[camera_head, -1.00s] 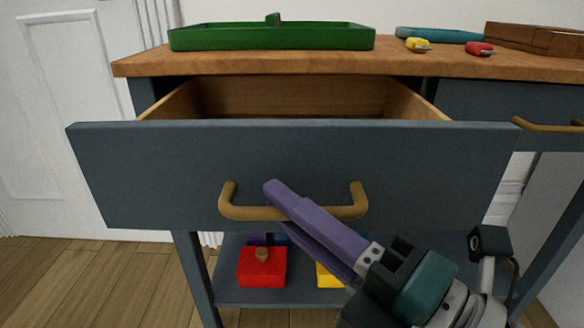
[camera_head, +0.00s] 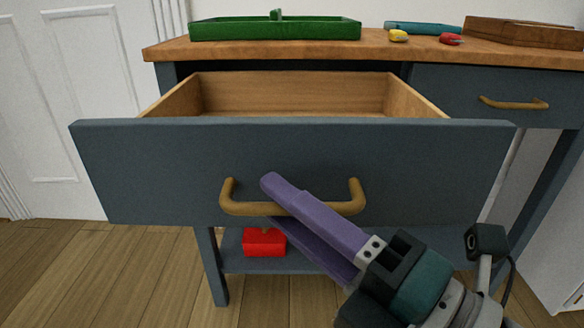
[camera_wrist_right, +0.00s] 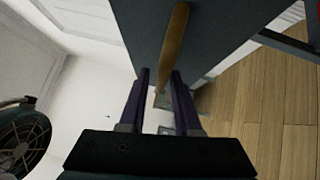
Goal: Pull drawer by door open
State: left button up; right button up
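The blue-grey drawer (camera_head: 140,175) on the door side stands well out of the table, its empty-looking wooden inside (camera_head: 290,95) showing from above. Its brass bar handle (camera_head: 352,197) is on the front. My right gripper (camera_head: 268,200) has one purple finger over the handle and the other below it, shut on the bar. In the right wrist view the handle (camera_wrist_right: 174,45) runs between the two fingers (camera_wrist_right: 160,85). My left gripper is not in view.
A white door (camera_head: 70,90) is at the left. On the wooden tabletop (camera_head: 390,45) are a green tray (camera_head: 275,30), a yellow item (camera_head: 398,36), a red item (camera_head: 451,40) and a wooden box (camera_head: 520,32). A second, closed drawer (camera_head: 450,95) is at the right. A red block (camera_head: 264,243) sits on the lower shelf.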

jog(key=shift+o, duration=0.8)
jog(key=p+v, duration=0.1)
jog(key=v, duration=0.9)
